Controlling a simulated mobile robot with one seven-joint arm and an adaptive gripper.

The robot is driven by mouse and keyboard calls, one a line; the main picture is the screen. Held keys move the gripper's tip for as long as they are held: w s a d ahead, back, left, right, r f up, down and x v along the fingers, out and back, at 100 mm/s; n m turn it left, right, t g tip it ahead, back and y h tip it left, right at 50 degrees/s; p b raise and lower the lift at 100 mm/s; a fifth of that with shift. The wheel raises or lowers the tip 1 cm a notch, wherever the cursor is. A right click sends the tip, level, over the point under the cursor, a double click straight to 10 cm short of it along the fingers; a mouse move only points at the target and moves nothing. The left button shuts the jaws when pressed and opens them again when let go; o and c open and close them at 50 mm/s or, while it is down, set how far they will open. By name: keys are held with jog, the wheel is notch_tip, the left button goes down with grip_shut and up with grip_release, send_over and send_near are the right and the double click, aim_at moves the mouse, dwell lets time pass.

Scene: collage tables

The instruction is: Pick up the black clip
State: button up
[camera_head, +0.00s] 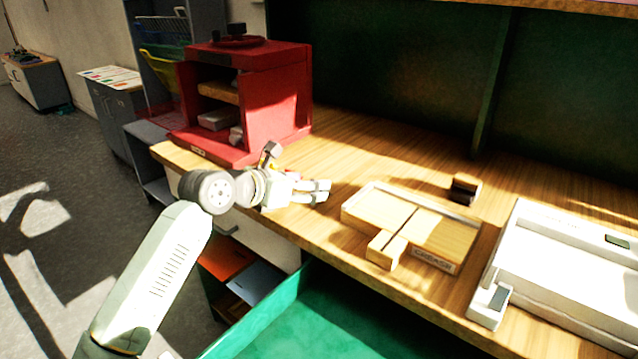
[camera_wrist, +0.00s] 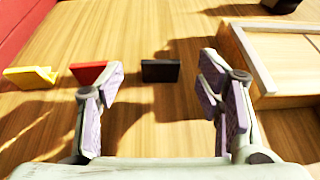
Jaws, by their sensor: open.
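The black clip (camera_wrist: 160,71) is a small dark block on the wooden table in the wrist view. It lies ahead of my gripper (camera_wrist: 165,90), between the lines of its two fingers and near the middle. My gripper is open and empty, with bare wood between its fingers. In the head view my gripper (camera_head: 322,191) is above the table, between the red cabinet and the wooden tray. I cannot make out the clip in the head view.
A red clip (camera_wrist: 88,72) and a yellow clip (camera_wrist: 30,76) lie left of the black one. A wooden tray (camera_head: 352,217) is to the right, with a black-and-wood block (camera_head: 465,189) behind it. The red cabinet (camera_head: 277,115) stands left; a white machine (camera_head: 560,262) is far right.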

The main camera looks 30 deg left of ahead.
jog(key=shift+p+x, duration=0.35)
jog(key=shift+x, duration=1.2)
jog(key=shift+c, duration=0.2)
jog(key=c, duration=0.9)
jog(key=shift+r, duration=0.1)
